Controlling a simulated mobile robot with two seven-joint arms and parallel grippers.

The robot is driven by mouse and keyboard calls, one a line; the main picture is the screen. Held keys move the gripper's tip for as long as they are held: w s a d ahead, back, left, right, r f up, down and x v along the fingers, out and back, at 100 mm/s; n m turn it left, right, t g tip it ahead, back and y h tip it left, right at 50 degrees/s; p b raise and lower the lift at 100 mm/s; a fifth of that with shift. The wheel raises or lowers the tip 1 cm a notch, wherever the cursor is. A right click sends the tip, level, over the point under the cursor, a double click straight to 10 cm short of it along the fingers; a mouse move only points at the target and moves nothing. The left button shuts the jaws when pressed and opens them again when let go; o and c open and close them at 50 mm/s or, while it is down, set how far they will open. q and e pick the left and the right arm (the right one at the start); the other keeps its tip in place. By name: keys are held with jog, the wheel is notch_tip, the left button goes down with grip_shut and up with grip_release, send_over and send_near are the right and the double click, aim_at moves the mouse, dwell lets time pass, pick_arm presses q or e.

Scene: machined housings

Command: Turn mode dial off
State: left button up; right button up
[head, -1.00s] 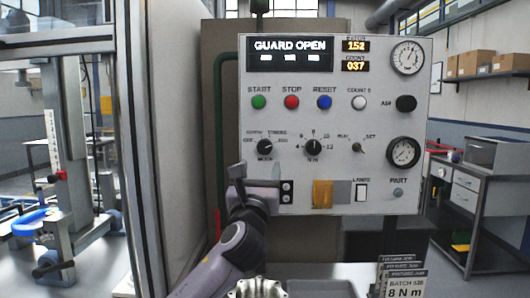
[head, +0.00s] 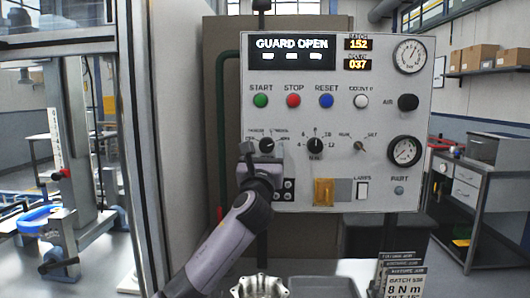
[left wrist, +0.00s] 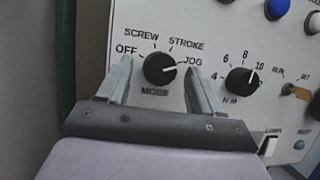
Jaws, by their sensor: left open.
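The black mode dial (head: 266,145) is on the left of the grey control panel (head: 420,125). In the left wrist view the dial (left wrist: 160,68) has the marks OFF, SCREW, STROKE and JOG around it. Its white line points right, toward JOG. My left gripper (head: 262,154) is in front of the panel at the dial. In the left wrist view its two fingers (left wrist: 157,80) are spread, one on each side of the dial, with gaps to it. They do not appear to touch it. My right gripper is not in view.
The Nm dial (left wrist: 241,81) sits just right of the mode dial. Start, stop and reset buttons (head: 293,100) are above. A metal housing (head: 258,287) and batch cards (head: 403,282) are below.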

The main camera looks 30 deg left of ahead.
pick_arm(q)
jog(key=c, duration=1)
jog(key=shift+c, duration=0.2)
